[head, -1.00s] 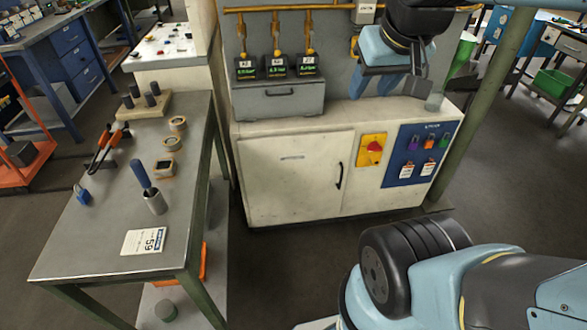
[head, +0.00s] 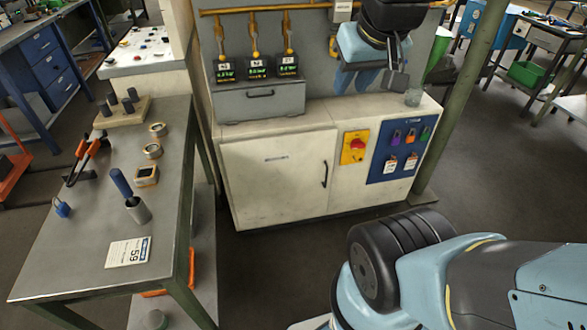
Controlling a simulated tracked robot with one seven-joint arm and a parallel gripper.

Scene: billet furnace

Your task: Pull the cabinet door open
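The cabinet (head: 232,128) is off-white and stands in the middle of the head view. Its door (head: 260,185) looks shut, flush with the front, with a dark upright handle (head: 324,174) near its right edge. My gripper (head: 370,82) hangs at the top, above and to the right of the handle in the picture, in front of the cabinet's back panel. It is apart from the handle, and nothing shows held in it. Its light blue and dark grey parts overlap, so I cannot tell how far apart the fingers are.
A red-yellow switch (head: 356,147) and a blue padlock board (head: 376,174) are right of the door. A workbench (head: 75,245) stands left, a green post (head: 455,105) right. Floor before the door is clear.

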